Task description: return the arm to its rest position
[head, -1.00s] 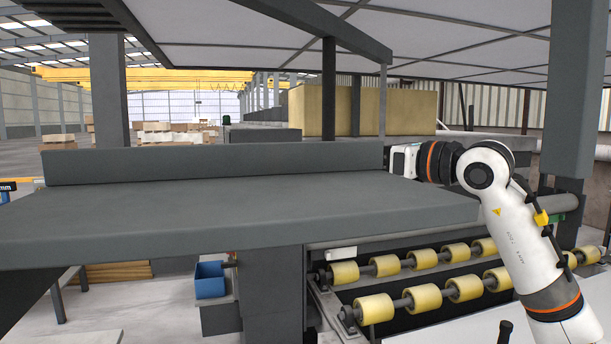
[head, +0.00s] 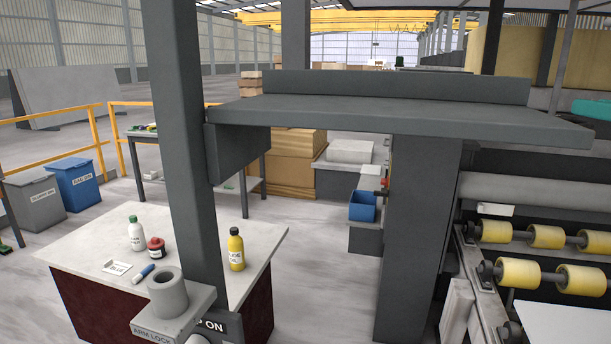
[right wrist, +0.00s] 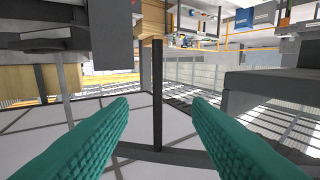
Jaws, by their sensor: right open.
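My right gripper (right wrist: 160,108) shows in the right wrist view as two teal ribbed fingers, spread apart with nothing between them. In the head view only a teal part of it (head: 592,108) shows at the far right edge, just above the right end of the grey slab-like shelf (head: 400,115). I cannot tell whether it touches the shelf. The rest of the right arm is out of the head view. My left gripper is in neither view.
A grey post (head: 180,130) stands left, with a grey cup-shaped holder (head: 168,296) marked ARM LOCK before it. A table (head: 85,245) carries several bottles. Yellow rollers (head: 545,237) lie right. A dark bar (right wrist: 157,95) passes beyond the fingers.

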